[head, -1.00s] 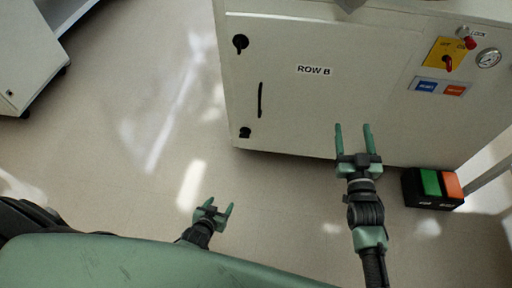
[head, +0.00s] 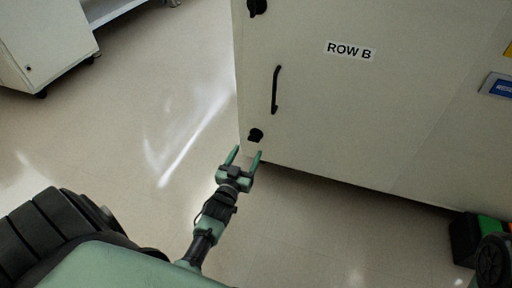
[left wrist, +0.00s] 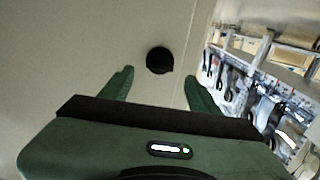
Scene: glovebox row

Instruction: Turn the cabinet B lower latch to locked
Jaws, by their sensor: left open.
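The cabinet B lower latch (head: 256,135) is a small black knob near the bottom left corner of the pale door labelled ROW B. My left gripper (head: 245,154) is open and empty, its green fingers pointing toward the latch from just below it. In the left wrist view the latch (left wrist: 160,60) shows as a dark round knob ahead of the spread fingertips (left wrist: 158,80), roughly between them. I cannot tell whether they touch it. The latch's turned position is not clear. My right gripper is out of view.
A black door handle (head: 276,90) and an upper latch (head: 256,7) are above on the same door. A green-topped black box (head: 466,238) is on the floor at the right. Another pale cabinet (head: 45,45) stands at the upper left. The floor between is clear.

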